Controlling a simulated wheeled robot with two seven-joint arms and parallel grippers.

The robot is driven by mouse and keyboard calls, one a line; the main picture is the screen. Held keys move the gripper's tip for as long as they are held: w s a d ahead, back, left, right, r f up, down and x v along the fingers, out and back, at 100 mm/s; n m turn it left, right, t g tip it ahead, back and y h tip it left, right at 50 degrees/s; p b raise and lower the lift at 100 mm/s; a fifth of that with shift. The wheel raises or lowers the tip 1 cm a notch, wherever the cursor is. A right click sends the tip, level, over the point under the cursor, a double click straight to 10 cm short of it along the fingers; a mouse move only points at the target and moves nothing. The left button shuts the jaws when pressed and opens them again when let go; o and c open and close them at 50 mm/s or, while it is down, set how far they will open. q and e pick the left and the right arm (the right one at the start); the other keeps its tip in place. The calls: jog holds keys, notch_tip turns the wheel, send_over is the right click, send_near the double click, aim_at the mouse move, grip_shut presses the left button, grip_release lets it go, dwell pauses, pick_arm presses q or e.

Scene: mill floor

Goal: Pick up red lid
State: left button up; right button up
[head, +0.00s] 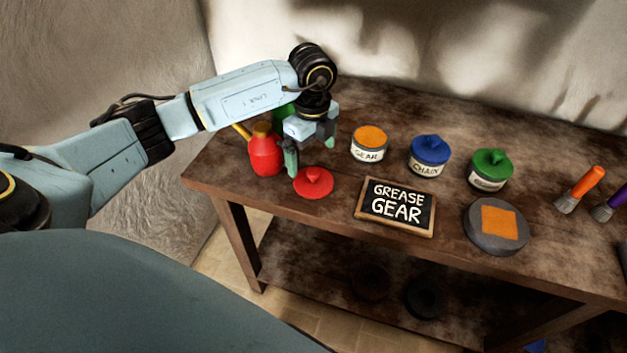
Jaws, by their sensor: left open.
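The red lid (313,182) lies flat on the wooden table, knob up, near the front left edge. My left gripper (311,155) points down just above and behind the lid, its fingers apart and nothing between them. One finger comes down near the left side of the lid; I cannot tell whether it touches. An open tin labelled GEAR (369,144), with orange content, stands to the right of the gripper. My right gripper does not show.
A red oil can (265,152) stands close left of the gripper. A sign reading GREASE GEAR (396,206), a blue-lidded CHAIN tin (429,156), a green-lidded tin (490,170), a grey disc with an orange square (496,227) and brushes (580,190) occupy the table to the right.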

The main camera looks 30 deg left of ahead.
aim_at(314, 172)
pick_arm(q)
jog(key=f, duration=0.7)
jog(key=shift+w+f, duration=0.2)
jog(key=shift+f, duration=0.1)
jog(key=c, duration=0.8)
jog(key=shift+r, duration=0.1)
